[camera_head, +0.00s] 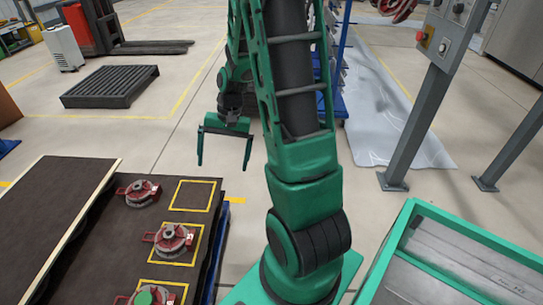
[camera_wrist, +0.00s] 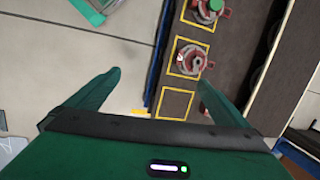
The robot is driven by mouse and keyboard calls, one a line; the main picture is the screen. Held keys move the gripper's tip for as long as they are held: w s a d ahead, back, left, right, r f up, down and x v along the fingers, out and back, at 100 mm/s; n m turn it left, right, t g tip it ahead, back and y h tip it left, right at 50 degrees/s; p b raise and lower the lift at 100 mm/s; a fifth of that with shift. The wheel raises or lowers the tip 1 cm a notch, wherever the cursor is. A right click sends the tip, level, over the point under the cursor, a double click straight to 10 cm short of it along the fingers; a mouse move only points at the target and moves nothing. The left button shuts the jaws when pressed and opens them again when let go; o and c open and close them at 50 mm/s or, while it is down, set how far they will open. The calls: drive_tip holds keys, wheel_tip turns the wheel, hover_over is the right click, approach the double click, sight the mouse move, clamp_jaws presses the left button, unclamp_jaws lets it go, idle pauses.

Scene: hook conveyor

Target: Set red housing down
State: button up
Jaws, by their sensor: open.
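My gripper (camera_head: 223,160) is open and empty, in the air beyond the far edge of the dark table (camera_head: 84,263). In the wrist view its two green fingers (camera_wrist: 160,80) are wide apart, with nothing between them. One red housing with a grey top (camera_head: 172,241) sits at the middle yellow square; it also shows in the wrist view (camera_wrist: 190,60). A green-topped red housing (camera_head: 150,297) sits at the nearest square. Another red housing (camera_head: 138,193) is left of the far yellow square (camera_head: 194,195), which is empty.
A light-edged dark board (camera_head: 48,215) runs along the table's left. A green-framed bin (camera_head: 402,238) is at the lower right. A control post (camera_head: 424,110) stands at the right. A dark pallet (camera_head: 110,86) lies on the floor at the back left. Open floor surrounds the gripper.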

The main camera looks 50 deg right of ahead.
drive_tip(key=s+r+n+h, duration=0.1)
drive_tip(key=s+r, duration=0.6)
drive_tip(key=s, duration=0.4)
drive_tip(key=s+a+r+n+h, duration=0.1)
drive_tip(key=s+r+n, duration=0.1)
drive_tip(key=s+r, duration=0.5)
drive_tip(key=shift+s+a+h, duration=0.3)
drive_tip(key=shift+s, duration=1.55)
drive_tip(key=shift+r, duration=0.1)
